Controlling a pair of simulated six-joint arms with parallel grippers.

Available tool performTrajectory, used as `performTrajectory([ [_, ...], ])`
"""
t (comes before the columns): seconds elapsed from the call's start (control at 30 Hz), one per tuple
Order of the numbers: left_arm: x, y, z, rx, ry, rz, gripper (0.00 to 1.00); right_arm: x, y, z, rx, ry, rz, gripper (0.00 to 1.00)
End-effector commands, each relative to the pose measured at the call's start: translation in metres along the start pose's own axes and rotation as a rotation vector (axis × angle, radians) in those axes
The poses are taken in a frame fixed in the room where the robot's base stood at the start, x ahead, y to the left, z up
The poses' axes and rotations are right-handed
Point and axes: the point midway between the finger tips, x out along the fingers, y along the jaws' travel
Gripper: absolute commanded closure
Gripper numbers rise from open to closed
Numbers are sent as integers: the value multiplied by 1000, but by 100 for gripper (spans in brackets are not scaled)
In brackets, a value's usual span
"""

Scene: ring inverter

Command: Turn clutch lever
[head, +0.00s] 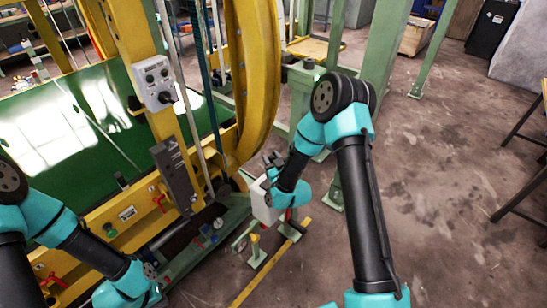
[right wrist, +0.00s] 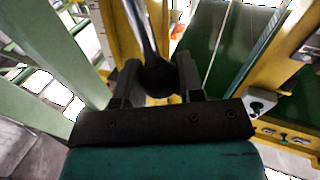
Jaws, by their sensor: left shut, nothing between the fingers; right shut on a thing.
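The clutch lever shows in the right wrist view as a dark rod (right wrist: 140,28) ending in a round black knob (right wrist: 157,78). My right gripper (right wrist: 157,84) is shut on the knob, one finger on each side. In the head view my right gripper (head: 272,163) is beside the foot of the curved yellow ring, and the lever cannot be made out there. My left gripper (head: 152,271) is at the lower left of the head view, low by the machine's front edge. It is shut and empty, and small and partly hidden by its wrist.
The yellow ring frame (head: 258,75) and a grey control box (head: 154,82) stand left of my right arm. A green post (head: 374,52) rises behind it. A yellow floor rail (head: 262,275) lies below. Open concrete floor (head: 450,130) is on the right.

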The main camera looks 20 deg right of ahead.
Motion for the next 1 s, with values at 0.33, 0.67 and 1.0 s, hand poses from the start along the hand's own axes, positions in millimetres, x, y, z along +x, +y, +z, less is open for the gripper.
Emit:
performTrajectory([
  [0.33, 0, 0, 0, 0, 0, 0, 100, -6, -14, 2, -122, 50, 0, 100],
  [0.67, 0, 0, 0, 0, 0, 0, 100, -6, -14, 2, -120, 49, 0, 52],
  [1.0, 0, 0, 0, 0, 0, 0, 100, -6, -14, 2, -120, 49, 0, 40],
])
